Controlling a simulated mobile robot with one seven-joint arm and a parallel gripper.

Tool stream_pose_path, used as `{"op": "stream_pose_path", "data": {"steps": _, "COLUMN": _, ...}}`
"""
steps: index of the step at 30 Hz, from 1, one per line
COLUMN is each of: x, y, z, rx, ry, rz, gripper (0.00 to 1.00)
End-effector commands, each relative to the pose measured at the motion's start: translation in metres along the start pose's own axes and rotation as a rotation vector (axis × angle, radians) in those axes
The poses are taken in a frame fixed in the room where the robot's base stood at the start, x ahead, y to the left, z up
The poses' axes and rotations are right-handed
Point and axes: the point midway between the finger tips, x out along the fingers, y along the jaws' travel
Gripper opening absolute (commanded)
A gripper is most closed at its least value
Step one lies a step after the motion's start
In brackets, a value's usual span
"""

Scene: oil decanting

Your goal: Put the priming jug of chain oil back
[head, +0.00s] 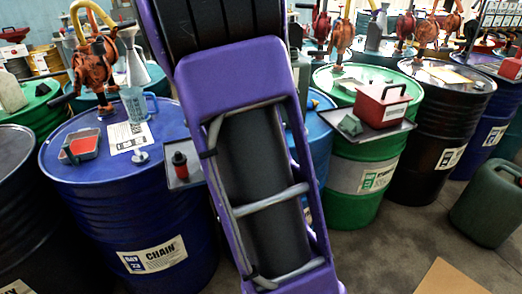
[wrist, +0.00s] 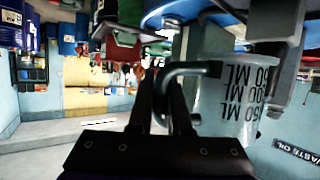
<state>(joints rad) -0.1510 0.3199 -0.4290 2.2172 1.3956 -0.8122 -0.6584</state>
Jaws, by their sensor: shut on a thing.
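In the wrist view my gripper (wrist: 175,88) is shut on the handle (wrist: 183,72) of a clear, greyish jug (wrist: 235,105). The jug hangs at the right of the fingers and carries dark ML marks. I cannot tell whether anything is in it. My gripper and this held jug do not show in the head view, where my arm covers the middle. A blue drum labelled CHAIN (head: 125,215) stands at the left of the head view. Another clear jug with a blue handle (head: 134,105) stands on its top, with no gripper at it.
Several drums crowd the right, including a green one (head: 350,205).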

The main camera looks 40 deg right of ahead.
Motion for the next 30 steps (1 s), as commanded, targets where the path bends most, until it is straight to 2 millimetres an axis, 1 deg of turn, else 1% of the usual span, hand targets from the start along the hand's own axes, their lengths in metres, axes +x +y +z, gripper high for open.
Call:
{"op": "stream_pose_path", "data": {"steps": 5, "x": 0.002, "y": 0.003, "z": -0.003, "rx": 0.007, "ry": 0.001, "rz": 0.018, "gripper": 0.00}}
{"op": "stream_pose_path", "data": {"steps": 14, "x": 0.002, "y": 0.003, "z": -0.003, "rx": 0.008, "ry": 0.001, "rz": 0.019, "gripper": 0.00}}
{"op": "stream_pose_path", "data": {"steps": 17, "x": 0.006, "y": 0.003, "z": 0.007, "rx": 0.005, "ry": 0.000, "rz": 0.020, "gripper": 0.00}}
{"op": "stream_pose_path", "data": {"steps": 21, "x": 0.016, "y": 0.003, "z": 0.031, "rx": 0.003, "ry": -0.001, "rz": 0.020, "gripper": 0.00}}
{"op": "stream_pose_path", "data": {"steps": 26, "x": 0.021, "y": 0.002, "z": 0.045, "rx": 0.007, "ry": 0.000, "rz": 0.019, "gripper": 0.00}}
{"op": "stream_pose_path", "data": {"steps": 30, "x": 0.029, "y": 0.002, "z": 0.065, "rx": 0.004, "ry": -0.001, "rz": 0.020, "gripper": 0.00}}
